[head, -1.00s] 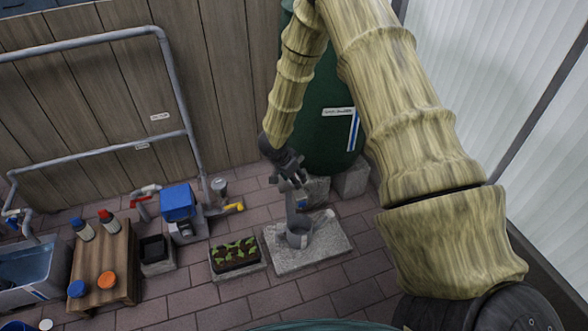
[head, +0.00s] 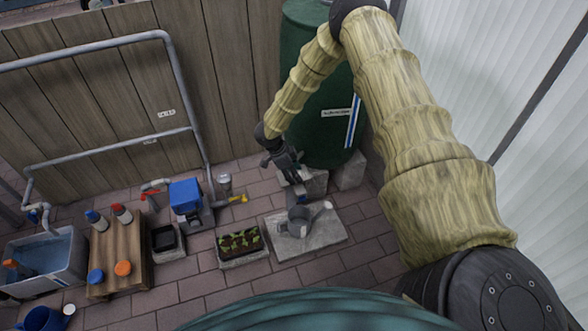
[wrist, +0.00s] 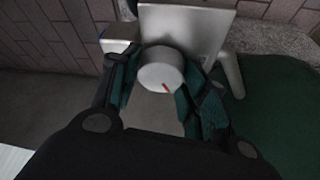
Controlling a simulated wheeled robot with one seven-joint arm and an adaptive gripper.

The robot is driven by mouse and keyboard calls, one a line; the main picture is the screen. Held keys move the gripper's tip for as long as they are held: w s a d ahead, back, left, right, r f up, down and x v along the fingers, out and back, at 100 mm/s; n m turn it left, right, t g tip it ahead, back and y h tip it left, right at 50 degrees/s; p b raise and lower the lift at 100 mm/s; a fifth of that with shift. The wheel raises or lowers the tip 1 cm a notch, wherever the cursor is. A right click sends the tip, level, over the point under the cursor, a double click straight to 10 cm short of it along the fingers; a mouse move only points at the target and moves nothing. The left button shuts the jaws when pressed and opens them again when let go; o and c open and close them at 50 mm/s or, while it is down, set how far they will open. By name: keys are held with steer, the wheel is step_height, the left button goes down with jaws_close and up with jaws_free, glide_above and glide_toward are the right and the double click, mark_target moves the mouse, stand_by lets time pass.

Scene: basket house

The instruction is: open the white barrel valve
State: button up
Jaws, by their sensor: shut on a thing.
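The white barrel valve shows in the wrist view as a pale round knob (wrist: 162,72) with a red mark on its face, pointing down and right. My gripper (wrist: 157,80) has a finger on each side of the knob and is shut on it. In the head view my gripper (head: 287,170) is low in front of the green barrel (head: 325,95), and the valve is hidden behind it. A pale flat plate (wrist: 190,28) stands behind the knob in the wrist view.
A grey watering can (head: 299,222) stands on a concrete slab (head: 325,240) below my gripper. A planter (head: 240,242), a blue box (head: 186,196), a wooden table (head: 122,258) and a water tub (head: 70,262) stand to the left. A pale panelled wall (head: 480,75) is on the right.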

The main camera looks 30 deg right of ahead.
steer(key=m+g, duration=0.1)
steer(key=m, duration=0.2)
steer(key=m+y+p, duration=0.1)
steer(key=m, duration=0.1)
steer(key=shift+d+m+g, duration=0.1)
steer(key=shift+m+g, duration=0.3)
steer(key=shift+w+y, duration=0.1)
steer(key=shift+y, duration=0.2)
steer(key=o, duration=1)
steer(key=v, duration=1.2)
steer(key=shift+f, duration=0.1)
